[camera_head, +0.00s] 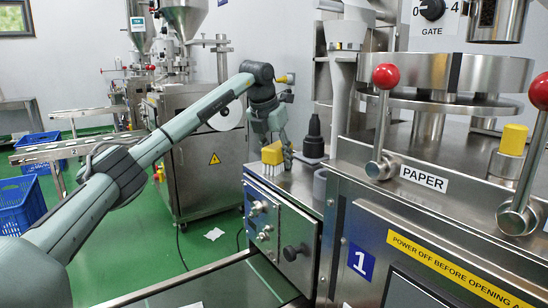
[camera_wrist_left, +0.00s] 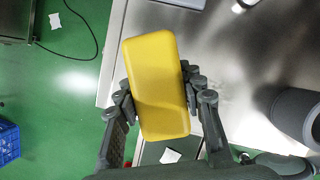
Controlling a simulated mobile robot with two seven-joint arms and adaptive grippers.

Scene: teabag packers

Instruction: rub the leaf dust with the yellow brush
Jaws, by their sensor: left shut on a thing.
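The yellow brush (camera_head: 272,153) is in my left gripper (camera_head: 278,151), at the front left corner of the machine's steel top. Its pale bristles point down at the steel; whether they touch it I cannot tell. In the left wrist view the yellow brush (camera_wrist_left: 158,85) lies between the two fingers of my left gripper (camera_wrist_left: 160,97), which are shut on its sides. The brush covers the steel under it in that view. I cannot make out leaf dust in either view. My right gripper is not in view.
Red-knobbed levers (camera_head: 385,78) and another yellow-topped piece (camera_head: 513,139) are further right.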

